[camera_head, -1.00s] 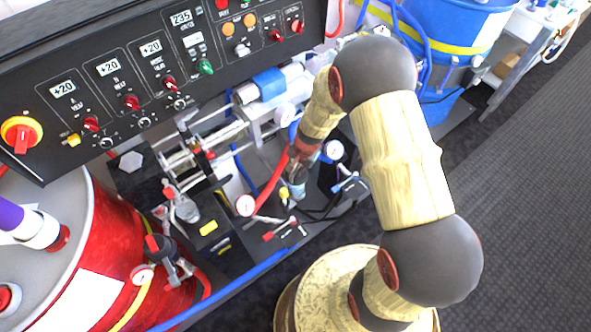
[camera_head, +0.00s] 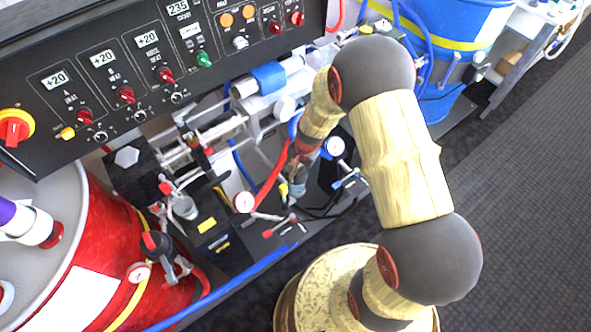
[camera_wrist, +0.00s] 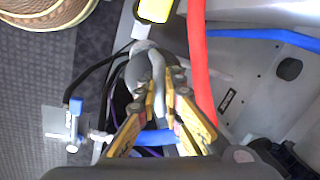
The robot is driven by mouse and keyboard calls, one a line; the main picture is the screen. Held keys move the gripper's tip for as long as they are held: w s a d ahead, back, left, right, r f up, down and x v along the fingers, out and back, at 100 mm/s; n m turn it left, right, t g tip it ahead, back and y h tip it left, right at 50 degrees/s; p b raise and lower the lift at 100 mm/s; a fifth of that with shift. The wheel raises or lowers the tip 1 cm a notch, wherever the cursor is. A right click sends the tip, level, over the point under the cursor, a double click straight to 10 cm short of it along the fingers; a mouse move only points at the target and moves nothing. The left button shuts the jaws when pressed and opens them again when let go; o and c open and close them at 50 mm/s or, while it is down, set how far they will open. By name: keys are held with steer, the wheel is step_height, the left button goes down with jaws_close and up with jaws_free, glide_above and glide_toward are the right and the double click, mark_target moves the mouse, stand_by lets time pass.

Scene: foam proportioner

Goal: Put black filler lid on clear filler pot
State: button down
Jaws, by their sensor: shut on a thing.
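My gripper (camera_wrist: 160,105) has its yellow fingers close together in the wrist view, shut on a light grey curved stem. A dark grey rounded piece lies right behind the stem, and I take it to be the black filler lid (camera_wrist: 136,74). In the head view my gripper (camera_head: 297,186) is small and partly hidden by my wrist, so the lid cannot be made out there. A greyish see-through cup, which looks like the clear filler pot (camera_head: 185,208), stands to the left of my gripper, apart from it. I cannot make out the pot in the wrist view.
A red hose (camera_head: 272,182) and a round gauge (camera_head: 244,202) lie between pot and gripper. Another gauge (camera_head: 334,146) stands right of my gripper. The control panel (camera_head: 120,125) overhangs the back. A red drum (camera_head: 110,230) stands left. Open floor (camera_head: 520,220) lies right.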

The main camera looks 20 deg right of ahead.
mark_target(301, 178)
steer(key=shift+f, duration=0.35)
steer(key=c, duration=2)
jaws_free()
steer(key=shift+o, duration=0.8)
steer(key=shift+r, duration=0.1)
step_height(301, 178, up, 12)
steer(key=s+d, duration=0.1)
steer(key=shift+s+d+f, duration=0.25)
steer(key=shift+s, duration=0.1)
